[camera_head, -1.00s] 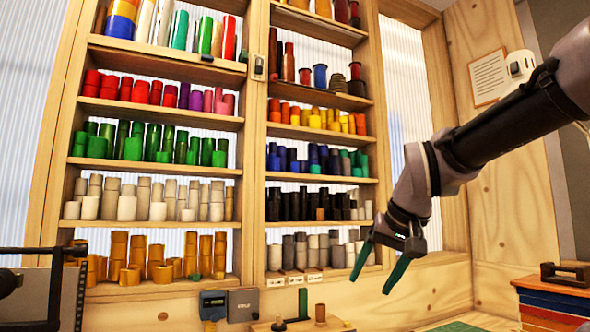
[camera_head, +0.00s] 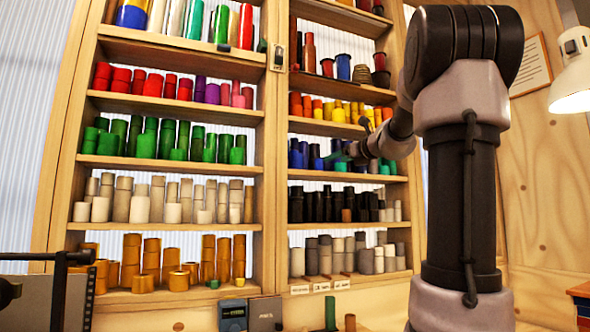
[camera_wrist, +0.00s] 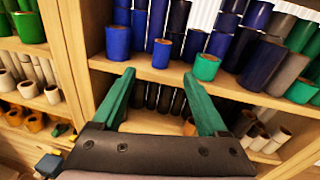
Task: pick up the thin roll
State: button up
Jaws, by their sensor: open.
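Many rolls stand on the shelves; I cannot tell for sure which one is the thin roll. In the wrist view my gripper (camera_wrist: 160,78) is open, its two green fingers spread with nothing held between them. Ahead of the fingertips, dark blue rolls (camera_wrist: 117,40) stand on a wooden shelf board (camera_wrist: 150,70), including a slim upright one (camera_wrist: 155,22) and a short one (camera_wrist: 162,53). A short green roll (camera_wrist: 207,67) stands by the board's front edge. In the head view my gripper (camera_head: 345,153) is small, partly hidden by my arm, and in front of the blue row.
Black rolls (camera_wrist: 165,97) stand on the shelf below, partly behind my fingers. A wooden upright (camera_head: 272,150) divides the shelves; green rolls (camera_head: 147,140) stand left of it. A lamp (camera_head: 572,75) hangs at the right. Small boxes (camera_head: 232,315) sit at the bottom.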

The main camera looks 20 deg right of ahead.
aim_at(322, 160)
jog(key=shift+m+t, duration=0.3)
jog(key=shift+m, duration=0.2)
jog(key=w, duration=0.4)
jog(key=w+r, duration=0.1)
jog(key=w, duration=0.1)
jog(key=shift+w+a, duration=0.15)
jog(key=shift+a, duration=0.1)
jog(key=w, duration=0.2)
jog(key=w+a, duration=0.1)
jog(key=w, duration=0.2)
jog(key=shift+w+a+r, duration=0.15)
jog(key=shift+w, duration=0.1)
grip_shut()
